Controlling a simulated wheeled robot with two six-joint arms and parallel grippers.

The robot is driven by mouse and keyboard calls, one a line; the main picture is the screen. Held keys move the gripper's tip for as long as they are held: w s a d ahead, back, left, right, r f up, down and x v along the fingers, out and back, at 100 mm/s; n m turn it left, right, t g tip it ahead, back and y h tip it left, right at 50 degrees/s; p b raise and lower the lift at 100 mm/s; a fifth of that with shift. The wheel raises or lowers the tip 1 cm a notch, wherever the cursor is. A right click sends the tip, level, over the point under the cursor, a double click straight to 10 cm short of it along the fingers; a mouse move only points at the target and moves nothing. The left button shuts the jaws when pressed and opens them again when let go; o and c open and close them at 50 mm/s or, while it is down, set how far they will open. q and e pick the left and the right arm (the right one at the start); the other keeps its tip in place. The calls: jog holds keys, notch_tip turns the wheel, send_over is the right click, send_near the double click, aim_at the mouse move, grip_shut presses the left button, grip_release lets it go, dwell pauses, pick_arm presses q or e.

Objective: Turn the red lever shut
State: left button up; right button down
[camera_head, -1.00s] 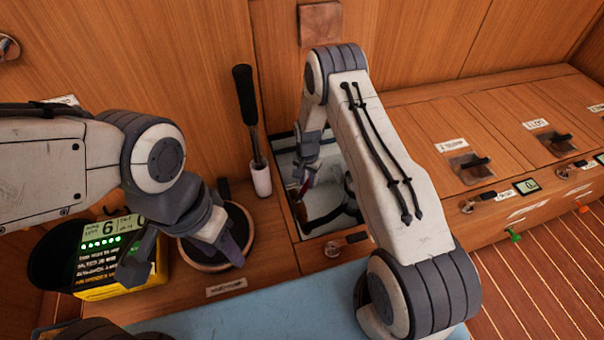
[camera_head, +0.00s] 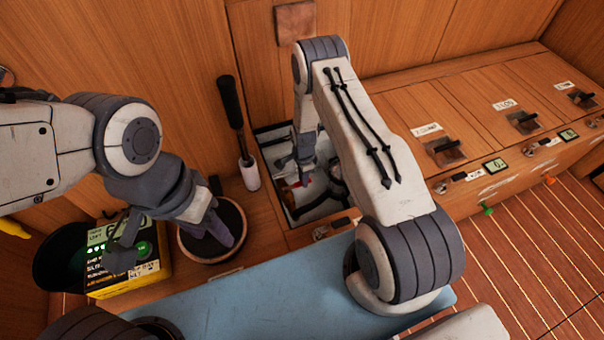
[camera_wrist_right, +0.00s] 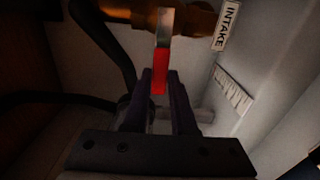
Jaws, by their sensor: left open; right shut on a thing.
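The red lever (camera_wrist_right: 159,76) shows in the right wrist view, with a bare metal upper part that meets a brass fitting (camera_wrist_right: 190,19). My right gripper (camera_wrist_right: 160,90) is shut on the lever's red end, one finger on each side. In the head view my right gripper (camera_head: 302,178) reaches down into an open white-walled compartment (camera_head: 318,213), and the lever there is too small and hidden to make out well. My left gripper (camera_head: 172,240) is open and empty, above the counter between a yellow device and a round dark plate.
An "INTAKE" label (camera_wrist_right: 228,25) is on the white wall beside the fitting. Dark hoses (camera_wrist_right: 105,45) run at the left. A black-handled tool (camera_head: 232,105) stands in a white holder beside the compartment. The yellow device (camera_head: 140,278) and round plate (camera_head: 238,219) sit below my left arm.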

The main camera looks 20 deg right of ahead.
jog(key=shift+s+m, duration=0.3)
dwell(0.4)
jog(key=c, duration=0.7)
grip_release()
jog(key=shift+w+r, duration=0.1)
jog(key=shift+r+p, duration=0.35)
notch_tip(320, 180, up, 10)
jog(key=p, duration=0.3)
jog(key=shift+f+p, duration=0.2)
jog(key=shift+p, duration=0.1)
